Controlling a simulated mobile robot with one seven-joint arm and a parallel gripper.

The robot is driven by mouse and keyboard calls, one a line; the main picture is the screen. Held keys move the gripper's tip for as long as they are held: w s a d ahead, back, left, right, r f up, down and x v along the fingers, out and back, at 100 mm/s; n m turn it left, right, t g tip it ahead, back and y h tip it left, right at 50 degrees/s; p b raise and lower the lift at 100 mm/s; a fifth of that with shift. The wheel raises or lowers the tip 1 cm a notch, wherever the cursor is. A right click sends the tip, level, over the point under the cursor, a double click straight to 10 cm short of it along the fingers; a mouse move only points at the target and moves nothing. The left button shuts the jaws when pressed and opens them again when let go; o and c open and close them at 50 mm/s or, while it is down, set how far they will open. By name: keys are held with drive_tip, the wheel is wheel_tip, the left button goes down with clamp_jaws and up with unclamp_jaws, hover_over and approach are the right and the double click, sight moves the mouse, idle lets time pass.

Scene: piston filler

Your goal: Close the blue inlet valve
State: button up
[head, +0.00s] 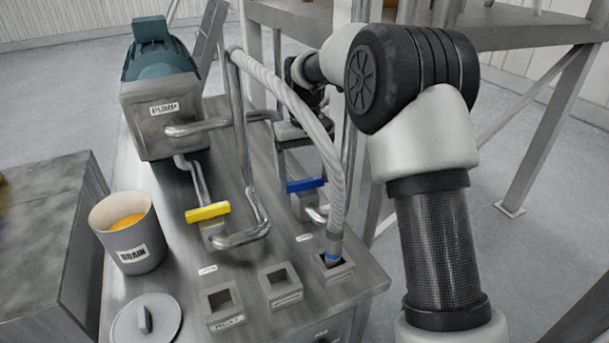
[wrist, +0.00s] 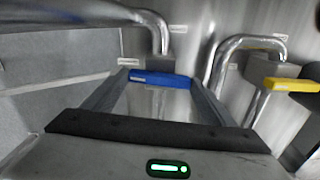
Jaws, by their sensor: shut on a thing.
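The blue inlet valve handle (head: 306,185) is on a short pipe on the metal bench, just behind the ribbed hose in the head view. In the wrist view the blue handle (wrist: 160,79) lies between the tips of my two fingers. My gripper (wrist: 160,82) is shut on it, with one finger at each end of the bar. In the head view the hose and frame partly hide my gripper, so the finger contact is not clear there.
A yellow valve handle (head: 208,212) is nearby on the left, also at the right of the wrist view (wrist: 292,85). The ribbed hose (head: 300,115) arches close to my gripper. A pump (head: 160,115), a drain bucket (head: 128,240) and square sockets (head: 280,288) share the bench.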

sight(305, 180)
drive_tip(key=shift+n, duration=0.5)
drive_tip(key=o, duration=1)
drive_tip(key=shift+o, duration=0.2)
wheel_tip(305, 180, up, 18)
drive_tip(key=shift+f, duration=0.25)
